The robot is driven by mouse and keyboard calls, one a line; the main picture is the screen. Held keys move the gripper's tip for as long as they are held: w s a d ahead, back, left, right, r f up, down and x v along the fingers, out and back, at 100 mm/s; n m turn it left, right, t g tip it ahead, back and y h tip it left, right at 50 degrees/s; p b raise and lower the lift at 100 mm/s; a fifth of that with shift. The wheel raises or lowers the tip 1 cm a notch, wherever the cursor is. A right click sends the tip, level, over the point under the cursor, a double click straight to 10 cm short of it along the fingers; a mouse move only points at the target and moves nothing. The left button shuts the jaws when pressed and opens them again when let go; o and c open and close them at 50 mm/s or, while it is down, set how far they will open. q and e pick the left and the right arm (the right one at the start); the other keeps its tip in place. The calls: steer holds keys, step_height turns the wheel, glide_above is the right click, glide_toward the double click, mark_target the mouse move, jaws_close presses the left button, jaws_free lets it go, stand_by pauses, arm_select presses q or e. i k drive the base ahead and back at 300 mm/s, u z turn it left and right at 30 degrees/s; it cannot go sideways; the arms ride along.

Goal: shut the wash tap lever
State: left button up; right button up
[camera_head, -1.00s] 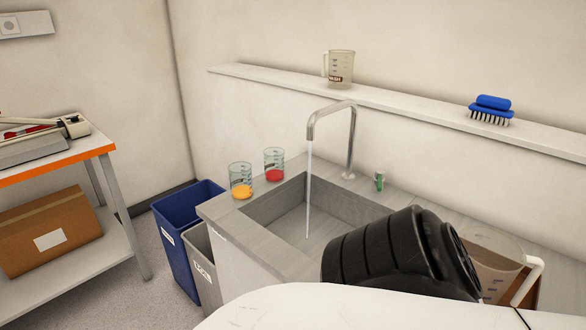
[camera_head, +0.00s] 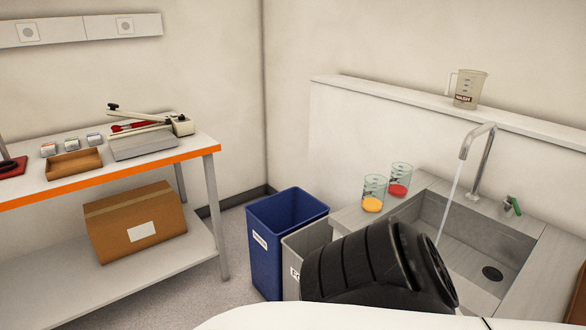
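The wash tap (camera_head: 480,152) is a grey curved spout at the back of the sink. A stream of water (camera_head: 449,205) runs from it into the basin (camera_head: 455,252). The small tap lever (camera_head: 515,205) has a green handle and stands on the counter to the right of the spout's base. The lever looks tilted, and nothing touches it. A black ribbed part of my own arm covers the front left of the sink. Neither gripper shows in the view.
Glass beakers with orange (camera_head: 373,194) and red (camera_head: 399,180) contents stand on the sink's left counter. A measuring jug (camera_head: 466,90) is on the wall ledge (camera_head: 400,94). A blue bin (camera_head: 284,255) and a grey bin (camera_head: 300,245) stand left of the sink, beyond them a workbench (camera_head: 120,170).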

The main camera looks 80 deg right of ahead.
mark_target(512, 197)
steer(key=z, duration=1.95)
